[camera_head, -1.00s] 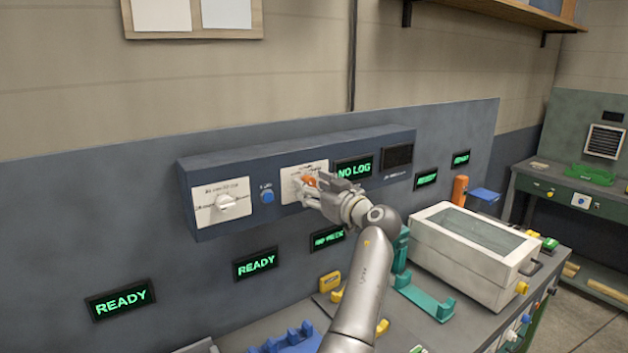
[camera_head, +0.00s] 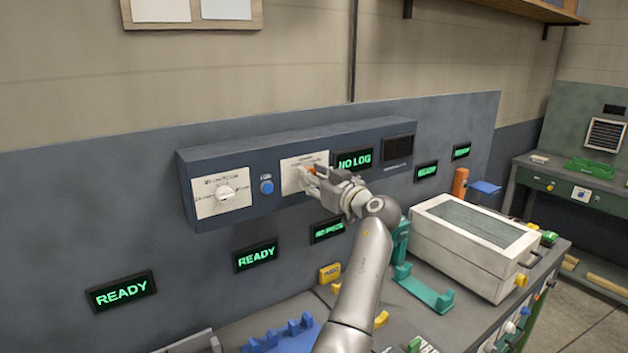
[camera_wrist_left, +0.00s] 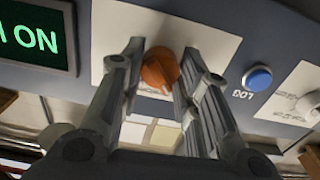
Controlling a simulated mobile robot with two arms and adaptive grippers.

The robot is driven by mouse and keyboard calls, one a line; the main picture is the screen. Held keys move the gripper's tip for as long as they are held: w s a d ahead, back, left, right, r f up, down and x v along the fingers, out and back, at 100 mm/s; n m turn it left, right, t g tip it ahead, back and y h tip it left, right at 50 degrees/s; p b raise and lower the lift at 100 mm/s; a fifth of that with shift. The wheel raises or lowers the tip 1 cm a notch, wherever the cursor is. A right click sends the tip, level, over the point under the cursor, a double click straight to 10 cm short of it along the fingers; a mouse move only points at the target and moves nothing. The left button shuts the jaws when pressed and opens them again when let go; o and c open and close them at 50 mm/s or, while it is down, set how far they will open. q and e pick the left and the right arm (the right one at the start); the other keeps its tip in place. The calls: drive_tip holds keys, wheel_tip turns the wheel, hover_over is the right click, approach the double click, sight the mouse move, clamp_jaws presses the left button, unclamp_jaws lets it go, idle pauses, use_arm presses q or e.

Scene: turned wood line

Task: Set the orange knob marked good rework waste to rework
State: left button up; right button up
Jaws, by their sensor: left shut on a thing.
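The orange knob (camera_head: 311,170) sits on a white plate (camera_head: 291,181) on the blue-grey wall box. My left gripper (camera_head: 307,178) is at the plate and partly hides the knob in the head view. In the left wrist view, the knob (camera_wrist_left: 158,70) lies between the two fingers of the gripper (camera_wrist_left: 162,58), which are closed on its sides. A pale mark shows on the knob's lower edge there. The plate's lettering is too small or hidden to read, so the setting cannot be told. My right gripper is not in view.
A blue button (camera_head: 266,187) and a white knob (camera_head: 226,193) are left of the plate. Below stand a white lidded box (camera_head: 470,243) and a teal bracket (camera_head: 424,292) on the bench.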

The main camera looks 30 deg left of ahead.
use_arm(q)
drive_tip(key=m+b, duration=0.2)
drive_tip(key=m, duration=0.1)
drive_tip(key=shift+f+m, duration=0.15)
drive_tip(key=shift+m, duration=2.35)
drive_tip(key=o, duration=1)
